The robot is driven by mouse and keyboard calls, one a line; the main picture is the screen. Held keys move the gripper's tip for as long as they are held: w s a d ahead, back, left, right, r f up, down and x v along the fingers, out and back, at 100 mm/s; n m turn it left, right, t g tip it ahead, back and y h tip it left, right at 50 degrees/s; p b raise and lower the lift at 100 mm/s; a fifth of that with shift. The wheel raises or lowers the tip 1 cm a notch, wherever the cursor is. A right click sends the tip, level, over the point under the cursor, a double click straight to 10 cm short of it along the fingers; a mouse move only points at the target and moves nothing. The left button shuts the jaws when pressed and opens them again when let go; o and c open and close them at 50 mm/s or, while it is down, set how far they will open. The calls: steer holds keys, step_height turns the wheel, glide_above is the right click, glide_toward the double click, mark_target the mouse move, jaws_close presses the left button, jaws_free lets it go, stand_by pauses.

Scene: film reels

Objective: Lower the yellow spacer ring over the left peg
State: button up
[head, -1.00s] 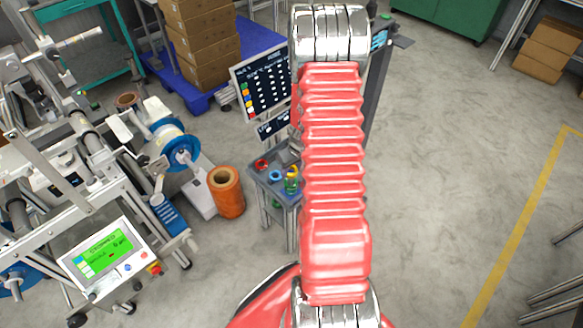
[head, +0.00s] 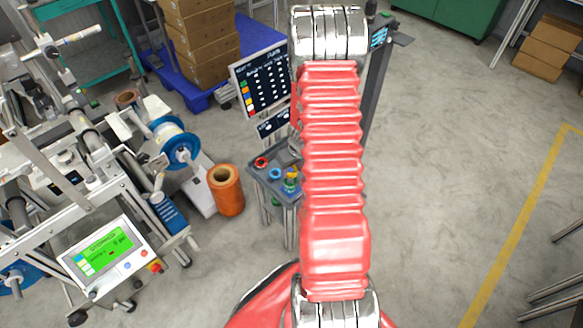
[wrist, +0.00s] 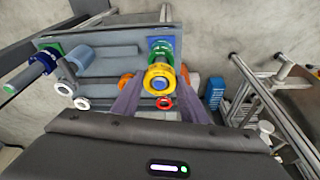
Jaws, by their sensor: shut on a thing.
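The yellow spacer ring (wrist: 159,77) is held between the two grey-purple fingers of my gripper (wrist: 160,99) in the wrist view. A peg's blue tip (wrist: 160,85) shows inside the ring's hole. Green rings (wrist: 160,52) lie behind the yellow ring on the same peg, over a blue square. I cannot tell whether yellow touches green. A second peg (wrist: 30,70) carries blue and green parts over a green square at the left of the wrist view. In the head view the yellow ring (head: 291,181) is small, and my arm hides the gripper.
The grey work stand (head: 262,183) holds a red ring (head: 261,162) and a blue ring (head: 275,174). A sign board (head: 262,80) stands behind it. An orange reel (head: 226,190) and a film machine (head: 90,200) are at left.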

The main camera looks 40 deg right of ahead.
steer(key=shift+f, duration=1.4)
stand_by(0.4)
steer(key=o, duration=1.2)
steer(key=shift+c, duration=0.2)
steer(key=shift+r, duration=0.1)
steer(key=v, duration=1.3)
steer(key=shift+r, duration=0.25)
steer(key=shift+s+a, duration=0.1)
